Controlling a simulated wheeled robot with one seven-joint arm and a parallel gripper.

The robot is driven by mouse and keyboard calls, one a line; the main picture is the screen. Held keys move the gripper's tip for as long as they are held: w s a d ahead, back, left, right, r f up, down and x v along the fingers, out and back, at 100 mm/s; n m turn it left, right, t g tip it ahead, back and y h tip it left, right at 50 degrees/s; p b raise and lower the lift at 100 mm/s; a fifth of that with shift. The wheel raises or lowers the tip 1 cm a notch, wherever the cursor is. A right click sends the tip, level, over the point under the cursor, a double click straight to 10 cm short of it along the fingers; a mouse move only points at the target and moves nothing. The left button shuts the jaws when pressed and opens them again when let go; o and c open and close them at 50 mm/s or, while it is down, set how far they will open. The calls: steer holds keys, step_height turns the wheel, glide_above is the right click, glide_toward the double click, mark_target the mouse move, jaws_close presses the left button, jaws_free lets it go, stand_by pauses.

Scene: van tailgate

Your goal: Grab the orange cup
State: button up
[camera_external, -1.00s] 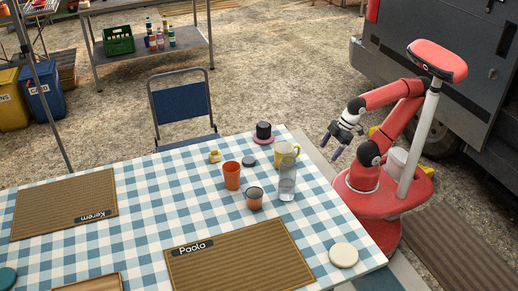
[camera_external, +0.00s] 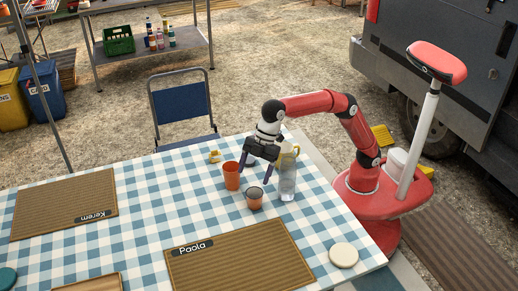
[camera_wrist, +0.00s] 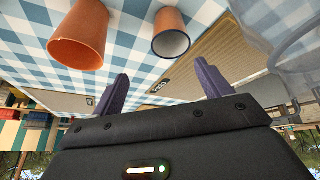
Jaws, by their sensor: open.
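The orange cup (camera_external: 232,176) stands on the checkered tablecloth, left of my gripper (camera_external: 256,174). In the wrist view the orange cup (camera_wrist: 78,38) is at the upper left, beyond and left of the left fingertip. A second cup (camera_external: 254,201), orange-brown with a grey inside, stands in front and to the right of it. It also shows in the wrist view (camera_wrist: 171,36), ahead of the gap between my fingers. My gripper (camera_wrist: 161,75) has its purple fingers apart with nothing between them. The external view does not show clearly how high they are above the cloth.
A clear bottle or glass (camera_external: 287,183) stands close to the right of my gripper, with a mostly hidden yellow mug (camera_external: 293,153) behind it. A small yellow object (camera_external: 214,156) lies behind the orange cup. A placemat (camera_external: 240,255) lies in front.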

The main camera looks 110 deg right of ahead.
mark_target(252, 209)
steer(key=f, duration=0.1)
steer(key=f+n+g, duration=0.1)
steer(key=a+f+n+g, duration=0.1)
steer(key=shift+s+f+y, duration=0.15)
steer(key=shift+s+y, duration=0.1)
steer(key=shift+y, duration=0.05)
steer(key=b+x, duration=0.1)
steer(key=x, duration=0.6)
steer(key=shift+w+f, duration=0.1)
steer(key=shift+w, duration=0.05)
steer(key=c, duration=1.1)
steer(key=shift+o, duration=0.2)
